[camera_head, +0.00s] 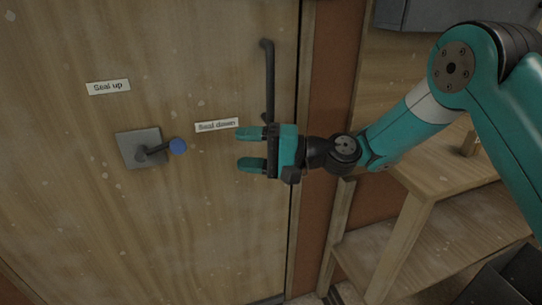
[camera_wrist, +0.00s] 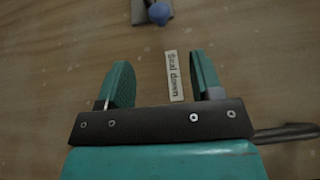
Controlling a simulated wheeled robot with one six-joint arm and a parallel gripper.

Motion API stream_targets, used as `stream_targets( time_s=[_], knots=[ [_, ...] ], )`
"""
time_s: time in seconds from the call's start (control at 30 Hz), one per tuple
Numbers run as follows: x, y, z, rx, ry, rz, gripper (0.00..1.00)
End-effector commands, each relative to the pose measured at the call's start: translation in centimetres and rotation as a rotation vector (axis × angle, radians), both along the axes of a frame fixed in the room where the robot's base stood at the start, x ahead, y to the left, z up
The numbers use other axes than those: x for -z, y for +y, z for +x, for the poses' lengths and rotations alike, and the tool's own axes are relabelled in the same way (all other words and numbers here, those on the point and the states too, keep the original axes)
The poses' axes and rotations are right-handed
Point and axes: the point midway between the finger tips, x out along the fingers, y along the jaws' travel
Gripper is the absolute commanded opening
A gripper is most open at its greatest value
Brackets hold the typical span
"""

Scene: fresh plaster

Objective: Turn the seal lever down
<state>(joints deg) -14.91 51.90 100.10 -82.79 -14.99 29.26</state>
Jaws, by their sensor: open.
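The seal lever is a short dark arm with a blue knob (camera_head: 178,146) on a square grey plate (camera_head: 128,150) fixed to the wooden door (camera_head: 200,230). The lever points right, roughly level.
A dark vertical door handle (camera_head: 268,80) is just above and behind my gripper. The door's right edge and frame (camera_head: 325,100) are to the right. A wooden shelf unit (camera_head: 430,200) stands at the right. The door face around the lever is clear.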

Motion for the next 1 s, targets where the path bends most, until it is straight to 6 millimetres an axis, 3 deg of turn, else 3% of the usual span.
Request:
stream_targets(
  time_s=[0.03,0.1,0.4,1.0],
  knots=[
    [1.1,-1.0,0.0,0.003,-0.004,0.001,0.6],
    [1.2,-2.1,-0.1,0.002,-0.005,0.0,0.6],
    [1.0,-3.5,0.1,-0.002,-0.006,0.003,0.6],
    [0.3,-4.6,-0.2,-0.002,-0.001,-0.001,0.6]
  ],
)
